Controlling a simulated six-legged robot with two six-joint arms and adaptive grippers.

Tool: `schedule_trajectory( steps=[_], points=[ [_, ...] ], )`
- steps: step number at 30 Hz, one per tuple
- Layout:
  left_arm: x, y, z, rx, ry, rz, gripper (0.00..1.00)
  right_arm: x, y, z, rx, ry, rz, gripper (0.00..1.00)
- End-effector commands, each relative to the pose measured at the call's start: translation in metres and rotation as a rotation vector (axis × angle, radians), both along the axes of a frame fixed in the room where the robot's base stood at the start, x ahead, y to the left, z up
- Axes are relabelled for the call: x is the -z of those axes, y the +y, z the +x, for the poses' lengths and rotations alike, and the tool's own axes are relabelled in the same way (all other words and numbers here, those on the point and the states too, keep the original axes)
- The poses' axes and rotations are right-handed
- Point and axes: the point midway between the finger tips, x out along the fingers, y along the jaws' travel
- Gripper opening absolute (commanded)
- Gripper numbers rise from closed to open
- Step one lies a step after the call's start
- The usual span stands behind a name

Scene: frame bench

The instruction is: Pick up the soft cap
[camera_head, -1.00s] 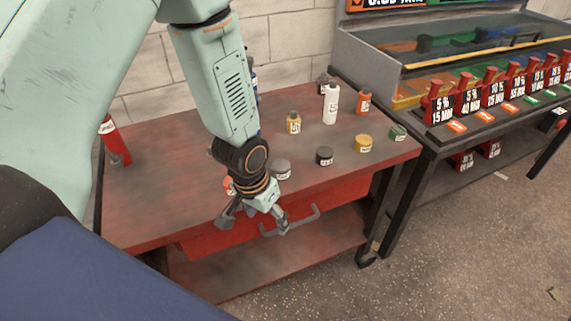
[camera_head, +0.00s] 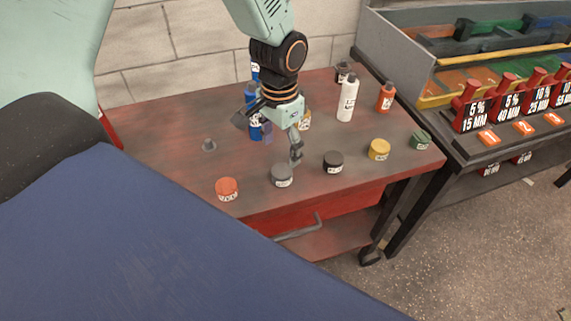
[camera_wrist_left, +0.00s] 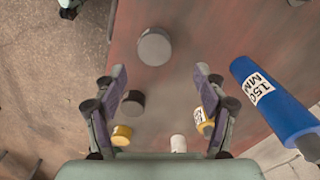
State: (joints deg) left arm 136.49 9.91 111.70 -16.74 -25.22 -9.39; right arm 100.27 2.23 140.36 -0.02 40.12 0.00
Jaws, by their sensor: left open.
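Several low round caps with small labels stand on the red bench top: an orange cap (camera_head: 227,189), a grey cap (camera_head: 282,176), a black cap (camera_head: 333,161), a yellow cap (camera_head: 379,149) and a green cap (camera_head: 420,141). I cannot read which label says soft. My left gripper (camera_head: 280,143) is open and empty above the bench, just behind the grey cap in the head view. In the left wrist view, the grey cap (camera_wrist_left: 154,46) lies ahead of the open jaws (camera_wrist_left: 160,74), with the black cap (camera_wrist_left: 132,103) between the fingers, nearer the left one.
A blue bottle (camera_head: 254,112), a white bottle (camera_head: 347,98), an orange bottle (camera_head: 385,97) and a yellow bottle (camera_head: 306,121) stand farther back. The blue bottle is close beside my gripper. The bench's left part is clear.

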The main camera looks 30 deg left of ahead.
Motion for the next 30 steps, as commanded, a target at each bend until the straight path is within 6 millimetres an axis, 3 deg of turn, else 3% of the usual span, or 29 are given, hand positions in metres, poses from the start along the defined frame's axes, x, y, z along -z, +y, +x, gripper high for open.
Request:
schedule_trajectory(
  steps=[5,21,30],
  points=[
    [0.008,0.001,-0.005,0.005,0.004,0.002,0.72,0.002,0.000,0.000,0.002,0.001,0.000,0.40],
    [0.074,0.000,-0.012,0.005,0.003,0.002,0.72,0.016,0.000,0.000,0.002,0.001,0.000,0.40],
    [0.077,0.001,-0.009,0.004,0.002,0.002,0.72,0.016,0.000,0.000,0.001,0.001,0.000,0.40]
  ],
)
